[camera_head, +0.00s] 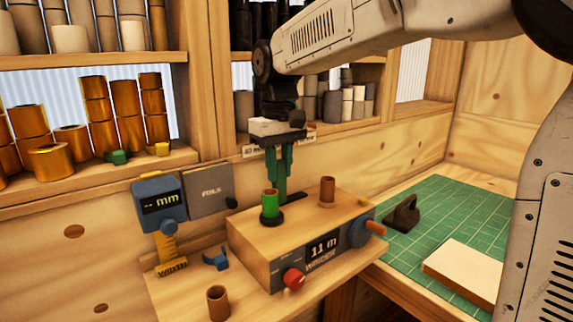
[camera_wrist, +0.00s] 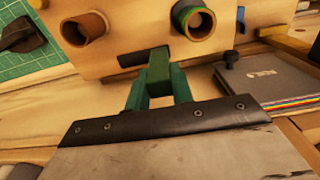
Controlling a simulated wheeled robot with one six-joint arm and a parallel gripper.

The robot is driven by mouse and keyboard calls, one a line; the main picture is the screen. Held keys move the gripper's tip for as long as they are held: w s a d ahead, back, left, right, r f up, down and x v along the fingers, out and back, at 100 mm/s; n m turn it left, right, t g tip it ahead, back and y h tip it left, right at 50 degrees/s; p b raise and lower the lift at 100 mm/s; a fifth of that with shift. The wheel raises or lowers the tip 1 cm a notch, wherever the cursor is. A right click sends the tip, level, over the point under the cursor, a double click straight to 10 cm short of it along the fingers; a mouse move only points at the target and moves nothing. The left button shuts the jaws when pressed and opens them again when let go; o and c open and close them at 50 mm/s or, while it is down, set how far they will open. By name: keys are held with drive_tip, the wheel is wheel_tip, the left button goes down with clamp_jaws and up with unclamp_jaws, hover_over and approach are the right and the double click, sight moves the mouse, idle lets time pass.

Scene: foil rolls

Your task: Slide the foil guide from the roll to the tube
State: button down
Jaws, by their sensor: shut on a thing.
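The winder (camera_head: 303,245) is a wooden box with a green foil roll (camera_head: 269,205) at its left and a bare brown tube (camera_head: 327,190) at its right. A dark slot (camera_head: 290,198) runs along its top behind them. My gripper (camera_head: 282,180) points down at the slot, nearer the roll. In the wrist view, its green fingers (camera_wrist: 158,92) are shut on the green foil guide (camera_wrist: 158,66). The slot (camera_wrist: 135,58) shows on the guide's tube side. The tube (camera_wrist: 84,29) is left and the roll (camera_wrist: 193,19) right there. The guide's foot is hidden.
A blue gauge (camera_head: 160,202) and a grey foil book (camera_head: 208,190) stand left of the winder. A red knob (camera_head: 293,278) sits on its front, and a loose brown tube (camera_head: 218,303) stands before it. A green mat (camera_head: 450,215) lies right.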

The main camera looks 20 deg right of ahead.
drive_tip(key=shift+a, duration=0.15)
drive_tip(key=c, duration=1.2)
unclamp_jaws()
drive_tip(key=shift+s+a, duration=0.1)
drive_tip(key=shift+a, duration=0.1)
drive_tip(key=shift+d, duration=0.1)
drive_tip(key=shift+r, duration=0.15)
drive_tip(key=shift+r, duration=0.35)
wheel_tip(320, 180, up, 7)
drive_tip(key=shift+f, duration=0.1)
